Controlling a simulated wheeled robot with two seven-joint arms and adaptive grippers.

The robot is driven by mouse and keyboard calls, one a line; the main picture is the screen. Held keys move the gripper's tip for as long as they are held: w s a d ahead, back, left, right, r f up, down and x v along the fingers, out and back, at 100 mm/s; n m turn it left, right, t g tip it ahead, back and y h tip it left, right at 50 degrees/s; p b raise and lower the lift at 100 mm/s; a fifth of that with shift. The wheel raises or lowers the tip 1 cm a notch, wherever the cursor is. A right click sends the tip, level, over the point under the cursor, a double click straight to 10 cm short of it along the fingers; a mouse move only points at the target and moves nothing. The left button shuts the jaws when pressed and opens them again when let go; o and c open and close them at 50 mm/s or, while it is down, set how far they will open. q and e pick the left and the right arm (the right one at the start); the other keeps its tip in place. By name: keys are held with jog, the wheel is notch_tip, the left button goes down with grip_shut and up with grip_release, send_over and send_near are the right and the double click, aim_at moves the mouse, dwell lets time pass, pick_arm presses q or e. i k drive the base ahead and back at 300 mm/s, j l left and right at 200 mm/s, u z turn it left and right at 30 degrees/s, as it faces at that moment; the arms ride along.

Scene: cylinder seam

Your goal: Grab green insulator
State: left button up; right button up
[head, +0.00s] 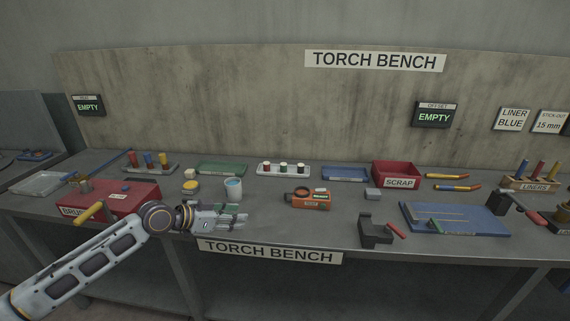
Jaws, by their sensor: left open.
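My left gripper (238,215) is low over the front edge of the bench, its fingers pointing right. It is open. A small green patch shows at its fingers; I cannot tell whether it is a separate piece or part of the gripper. A white rack (273,174) stands farther back and to the right, holding three small upright pieces with coloured tops. The gripper is well apart from this rack. My right gripper is not in view.
A white-blue cup (233,188) stands just behind my left gripper, with a yellow-topped tin (190,186) beside it. An orange box (309,199) sits to the right. A red box (130,193) is left, a dark clamp (374,232) at the front right. Green tray (222,168) is behind.

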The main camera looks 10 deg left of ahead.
aim_at(283, 165)
jog(key=i, duration=1.25)
